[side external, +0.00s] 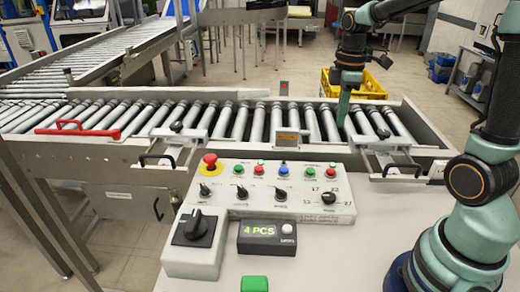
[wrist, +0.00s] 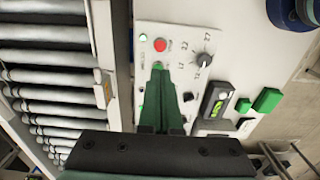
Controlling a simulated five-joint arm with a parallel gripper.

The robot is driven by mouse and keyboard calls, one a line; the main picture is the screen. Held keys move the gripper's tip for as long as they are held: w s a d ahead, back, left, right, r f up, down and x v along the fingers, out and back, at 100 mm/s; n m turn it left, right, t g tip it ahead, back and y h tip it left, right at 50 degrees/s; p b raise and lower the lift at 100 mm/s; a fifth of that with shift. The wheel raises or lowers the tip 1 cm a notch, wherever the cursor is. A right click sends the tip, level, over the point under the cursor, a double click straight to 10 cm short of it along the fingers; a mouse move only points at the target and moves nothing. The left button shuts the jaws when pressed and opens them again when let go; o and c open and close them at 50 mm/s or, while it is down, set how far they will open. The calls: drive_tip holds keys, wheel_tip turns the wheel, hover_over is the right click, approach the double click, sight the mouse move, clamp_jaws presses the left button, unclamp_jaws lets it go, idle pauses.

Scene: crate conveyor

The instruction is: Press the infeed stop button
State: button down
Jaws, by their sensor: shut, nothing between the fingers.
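The grey control panel (side external: 230,205) stands in front of the roller conveyor. Its upper row holds small green, red and blue buttons, including a red button (side external: 258,169) left of centre and another red button (side external: 332,169) at the right. A red mushroom button (side external: 210,160) sits at the left corner. The labels are too small to read. My gripper (side external: 342,122) is shut and empty, pointing down over the rollers behind the panel. In the wrist view, my gripper's tips (wrist: 158,67) appear just below a red button (wrist: 160,45), apart from it as far as I can tell.
A selector box (side external: 193,243) and a small display box (side external: 267,237) stand in front of the panel. A green block (side external: 254,284) lies at the front edge. A yellow crate (side external: 362,84) is behind the conveyor.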

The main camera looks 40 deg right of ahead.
sight(332, 171)
wheel_tip(332, 171, down, 14)
drive_tip(key=shift+r, duration=0.1)
idle(0.5)
drive_tip(key=shift+s+f, duration=0.1)
drive_tip(key=shift+f, duration=0.95)
wheel_tip(332, 171, up, 15)
drive_tip(key=shift+w, duration=0.3)
drive_tip(key=shift+f, duration=0.1)
